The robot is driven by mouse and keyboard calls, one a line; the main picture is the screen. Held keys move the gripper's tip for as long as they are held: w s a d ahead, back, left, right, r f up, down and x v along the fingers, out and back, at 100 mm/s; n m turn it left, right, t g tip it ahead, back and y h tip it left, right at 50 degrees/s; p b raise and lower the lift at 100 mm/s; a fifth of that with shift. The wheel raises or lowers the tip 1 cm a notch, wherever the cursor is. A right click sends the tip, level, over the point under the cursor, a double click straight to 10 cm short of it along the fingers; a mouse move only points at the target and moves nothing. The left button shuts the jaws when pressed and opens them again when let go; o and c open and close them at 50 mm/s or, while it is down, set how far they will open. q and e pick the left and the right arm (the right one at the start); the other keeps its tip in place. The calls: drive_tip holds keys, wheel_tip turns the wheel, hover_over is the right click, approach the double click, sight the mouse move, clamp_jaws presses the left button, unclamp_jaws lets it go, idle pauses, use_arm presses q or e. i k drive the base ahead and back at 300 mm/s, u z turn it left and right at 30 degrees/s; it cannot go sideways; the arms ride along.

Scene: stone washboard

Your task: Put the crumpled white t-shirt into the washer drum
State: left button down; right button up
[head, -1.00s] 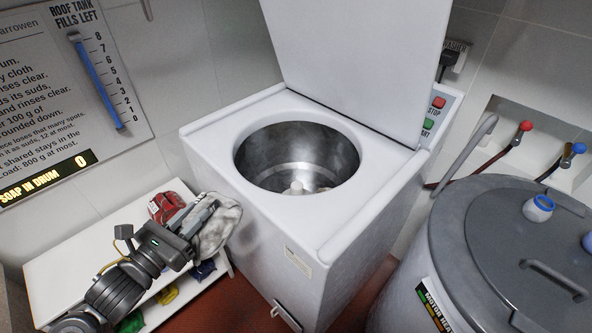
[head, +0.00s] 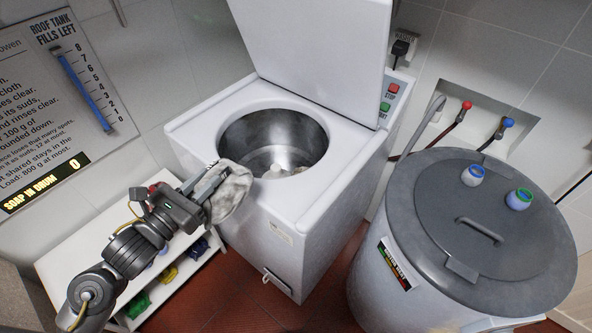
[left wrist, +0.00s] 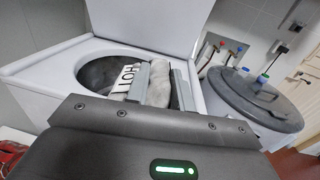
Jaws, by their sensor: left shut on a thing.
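The crumpled white t-shirt (head: 232,190) is held in my left gripper (head: 214,180), at the front left edge of the washer (head: 300,205). It also shows between the fingers in the left wrist view (left wrist: 158,84). The round metal drum (head: 290,128) is open, with the white lid raised behind it. The cloth is just left of and in front of the drum opening. Something pale lies at the drum's bottom beside the central hub; I cannot tell what it is. My right gripper is not in view.
A grey-lidded barrel (head: 440,230) stands at the right with two small jars (head: 473,175) on its lid. A low white shelf (head: 95,235) with coloured items stands at the left. Red and blue taps are on the back wall. A sign reads soap in drum 0.

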sight(271, 168)
drive_tip(key=z, duration=0.4)
drive_tip(key=k, duration=0.45)
drive_tip(key=z, duration=0.6)
drive_tip(key=i, duration=1)
drive_tip(key=u, duration=0.3)
